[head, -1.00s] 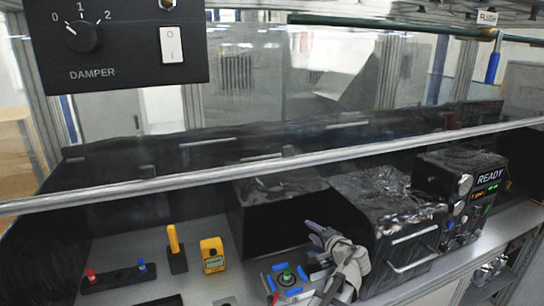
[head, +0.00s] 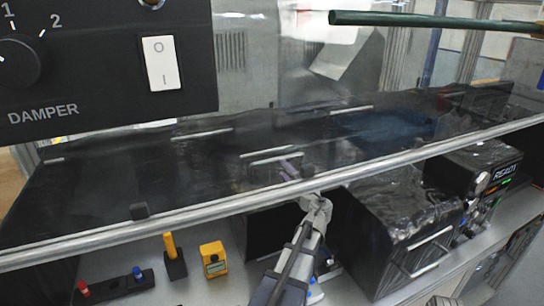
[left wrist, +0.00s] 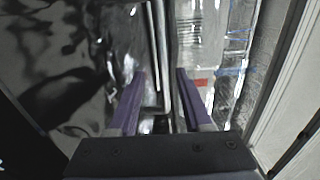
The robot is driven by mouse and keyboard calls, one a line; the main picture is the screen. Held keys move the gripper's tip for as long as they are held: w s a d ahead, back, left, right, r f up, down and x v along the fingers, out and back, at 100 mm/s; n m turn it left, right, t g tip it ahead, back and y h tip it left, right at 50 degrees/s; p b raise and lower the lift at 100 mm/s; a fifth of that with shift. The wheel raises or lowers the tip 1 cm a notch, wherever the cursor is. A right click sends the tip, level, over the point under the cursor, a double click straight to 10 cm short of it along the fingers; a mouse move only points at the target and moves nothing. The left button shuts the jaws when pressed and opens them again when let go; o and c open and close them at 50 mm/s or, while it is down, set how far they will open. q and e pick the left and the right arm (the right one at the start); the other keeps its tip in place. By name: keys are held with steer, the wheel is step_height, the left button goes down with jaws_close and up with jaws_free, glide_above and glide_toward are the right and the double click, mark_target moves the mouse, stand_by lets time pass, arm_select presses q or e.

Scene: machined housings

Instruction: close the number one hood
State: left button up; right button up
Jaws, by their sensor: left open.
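The hood's clear front sash (head: 290,110) has a pale metal bar (head: 120,232) along its lower edge, slanting across the head view. An open gap shows below the bar, above the grey worktop. No hood number is readable. My right gripper is not in view.
A black DAMPER panel (head: 105,95) with a dial and white switch fills the upper left. Below the sash are a yellow meter (head: 214,262), a yellow-handled item (head: 173,255), a black box with a handle (head: 400,225) and a READY instrument (head: 478,170).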

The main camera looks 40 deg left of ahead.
arm_select(q)
steer(key=shift+d+r, duration=0.15)
steer(key=x, duration=0.7)
steer(key=shift+w+a, duration=0.15)
steer(key=shift+a, duration=0.25)
steer(key=shift+d, duration=0.1)
steer(key=shift+c, duration=0.6)
jaws_close()
stand_by(0.4)
